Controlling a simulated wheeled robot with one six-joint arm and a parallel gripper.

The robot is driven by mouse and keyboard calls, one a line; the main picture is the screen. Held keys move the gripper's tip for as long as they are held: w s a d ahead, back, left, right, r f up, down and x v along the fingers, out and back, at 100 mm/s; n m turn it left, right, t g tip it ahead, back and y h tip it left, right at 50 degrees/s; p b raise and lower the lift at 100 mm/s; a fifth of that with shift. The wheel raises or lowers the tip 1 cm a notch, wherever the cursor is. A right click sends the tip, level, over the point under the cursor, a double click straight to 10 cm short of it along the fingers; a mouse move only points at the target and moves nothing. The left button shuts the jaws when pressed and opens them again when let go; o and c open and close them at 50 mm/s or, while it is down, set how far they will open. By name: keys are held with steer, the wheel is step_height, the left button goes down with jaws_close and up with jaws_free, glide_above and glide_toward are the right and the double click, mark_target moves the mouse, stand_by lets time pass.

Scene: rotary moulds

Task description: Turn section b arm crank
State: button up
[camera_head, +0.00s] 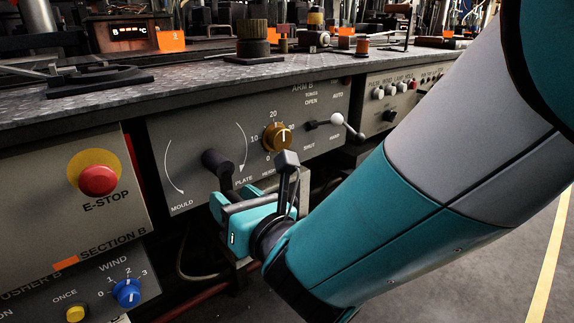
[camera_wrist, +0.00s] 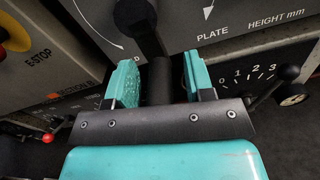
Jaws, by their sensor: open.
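The section B arm crank (camera_head: 214,162) is a black crank on the grey ARM B panel (camera_head: 188,150), on a scale marked MOULD and PLATE. Its arm hangs down from the hub, tilted slightly right. In the wrist view the crank's hub (camera_wrist: 133,14) is at the top, and its black grip (camera_wrist: 160,82) lies between my two teal fingers. My gripper (camera_head: 226,203) is at the crank's lower end, also seen in the wrist view (camera_wrist: 160,78). The fingers stand apart with gaps on both sides of the grip. The fingers hide part of the grip in the head view.
A brass height knob (camera_head: 277,138) and a white-balled lever (camera_head: 338,119) are right of the crank. A red E-STOP button (camera_head: 99,180) is on the left panel, above a blue WIND knob (camera_head: 126,292). A metal bench top (camera_head: 190,82) overhangs the panels.

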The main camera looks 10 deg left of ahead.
steer(key=shift+c, duration=0.3)
steer(key=c, duration=0.8)
